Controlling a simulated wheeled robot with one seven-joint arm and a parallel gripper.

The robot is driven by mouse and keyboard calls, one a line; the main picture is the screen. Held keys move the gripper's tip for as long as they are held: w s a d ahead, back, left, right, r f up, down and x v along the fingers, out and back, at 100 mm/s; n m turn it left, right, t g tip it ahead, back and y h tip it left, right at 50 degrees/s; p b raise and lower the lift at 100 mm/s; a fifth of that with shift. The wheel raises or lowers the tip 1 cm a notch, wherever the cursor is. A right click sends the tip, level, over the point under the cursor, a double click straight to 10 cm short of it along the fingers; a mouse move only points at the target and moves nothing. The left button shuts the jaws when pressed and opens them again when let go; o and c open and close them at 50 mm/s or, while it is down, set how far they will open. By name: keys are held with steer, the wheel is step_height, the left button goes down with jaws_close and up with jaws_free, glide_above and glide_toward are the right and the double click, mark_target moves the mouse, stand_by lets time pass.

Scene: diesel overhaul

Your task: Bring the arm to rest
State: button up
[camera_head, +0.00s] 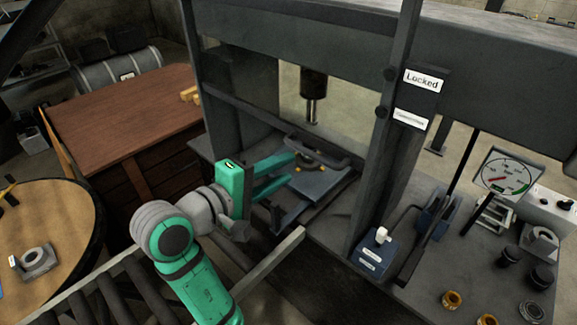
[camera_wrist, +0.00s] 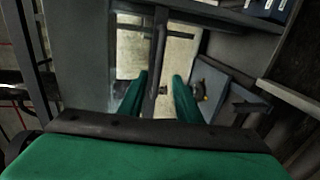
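My arm reaches up from the bottom of the head view, with green and grey links. My gripper (camera_head: 288,173) is at the front of the press frame, its two green fingers pointing right toward the press opening. The fingers are spread apart with nothing visible between them. In the wrist view my gripper (camera_wrist: 158,82) also shows two separated green fingers, with a dark bar and a pale floor beyond them. A blue-grey plate (camera_head: 320,184) lies on the press bed just past the fingertips; whether the fingers touch anything cannot be told.
The dark press frame (camera_head: 376,140) stands right of my gripper, under a "Locked" sign (camera_head: 423,81). A roller rack (camera_head: 110,291) lies below my arm. A blue hand pump (camera_head: 377,252), a gauge (camera_head: 504,172) and brass rings (camera_head: 452,300) sit right. A wooden bench (camera_head: 120,115) stands left.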

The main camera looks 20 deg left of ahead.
steer(key=shift+s+a, duration=0.1)
steer(key=shift+a, duration=0.05)
steer(key=w+d+f+t+y, duration=0.1)
steer(key=d+f, duration=0.2)
steer(key=f, duration=0.5)
steer(key=w+d+f+y, duration=0.2)
steer(key=f, duration=0.6)
steer(key=s+d+f+m+y, duration=0.1)
steer(key=s+d+f, duration=0.2)
steer(key=f, duration=0.4)
steer(key=s+d+f+y, duration=0.1)
steer(key=s+d+f, duration=0.25)
steer(key=f, duration=0.25)
steer(key=s+d+f+m+g+y, duration=0.1)
steer(key=s+d+f+m, duration=0.15)
steer(key=s, duration=0.35)
steer(key=s+d+f+m+y, duration=0.1)
steer(key=s+d+f+m, duration=0.2)
steer(key=s, duration=0.4)
steer(key=s+d+r+m+h, duration=0.1)
steer(key=s+d+m, duration=0.1)
steer(key=s+m, duration=0.2)
steer(key=s+d+r+m+h, duration=0.1)
steer(key=s+d+m, duration=0.2)
steer(key=s, duration=0.7)
steer(key=shift+m+t, duration=0.3)
steer(key=shift+m, duration=0.15)
